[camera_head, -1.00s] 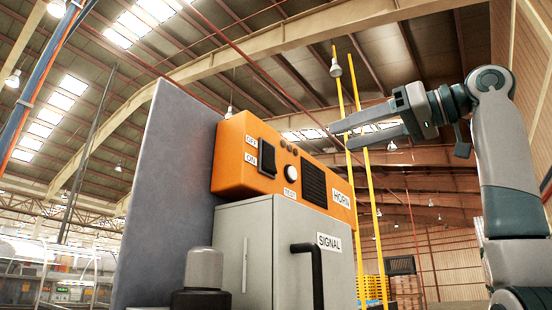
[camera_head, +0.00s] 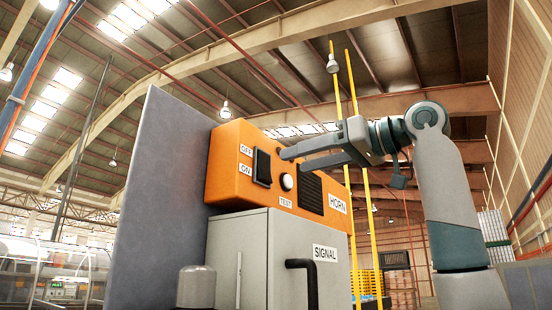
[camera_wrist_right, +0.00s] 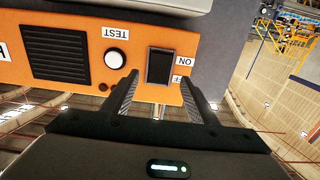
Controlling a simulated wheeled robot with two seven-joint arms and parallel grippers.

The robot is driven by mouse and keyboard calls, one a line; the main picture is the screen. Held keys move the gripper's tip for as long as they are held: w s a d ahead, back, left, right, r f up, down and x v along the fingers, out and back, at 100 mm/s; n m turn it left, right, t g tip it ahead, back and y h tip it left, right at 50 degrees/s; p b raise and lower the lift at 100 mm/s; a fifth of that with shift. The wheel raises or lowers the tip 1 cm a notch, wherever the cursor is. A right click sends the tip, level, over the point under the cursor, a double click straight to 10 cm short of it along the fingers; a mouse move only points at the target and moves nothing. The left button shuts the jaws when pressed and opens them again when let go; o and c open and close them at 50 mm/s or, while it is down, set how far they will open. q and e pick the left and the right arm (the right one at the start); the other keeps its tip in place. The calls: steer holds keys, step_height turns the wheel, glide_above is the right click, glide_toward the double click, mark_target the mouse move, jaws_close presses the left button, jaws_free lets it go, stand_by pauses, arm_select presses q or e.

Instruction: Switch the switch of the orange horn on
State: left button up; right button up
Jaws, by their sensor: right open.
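The orange horn box (camera_head: 225,180) sits on top of a grey cabinet. Its black rocker switch (camera_head: 262,167) is at the left of the front face, beside OFF (upper) and ON (lower) labels. A white round TEST button (camera_head: 287,182) is right of it. My right gripper (camera_head: 292,160) is open and empty, in front of the box near the switch and button. In the right wrist view the box appears upside down; the switch (camera_wrist_right: 159,67) lies just beyond and between the open fingertips (camera_wrist_right: 158,92). I cannot tell whether they touch the box. My left gripper is not seen.
The grey SIGNAL cabinet (camera_head: 225,245) has a black handle (camera_head: 312,285). A tall grey panel (camera_head: 155,190) stands left of the box. Yellow poles (camera_head: 366,235) rise behind.

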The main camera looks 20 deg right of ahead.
mark_target(267, 169)
steer(key=p+x, duration=0.2)
steer(key=x, duration=0.3)
steer(key=shift+w+a+r, duration=0.15)
steer(key=shift+w, duration=0.05)
steer(key=shift+p+x, duration=0.45)
steer(key=shift+x, duration=0.45)
steer(key=shift+c, duration=0.7)
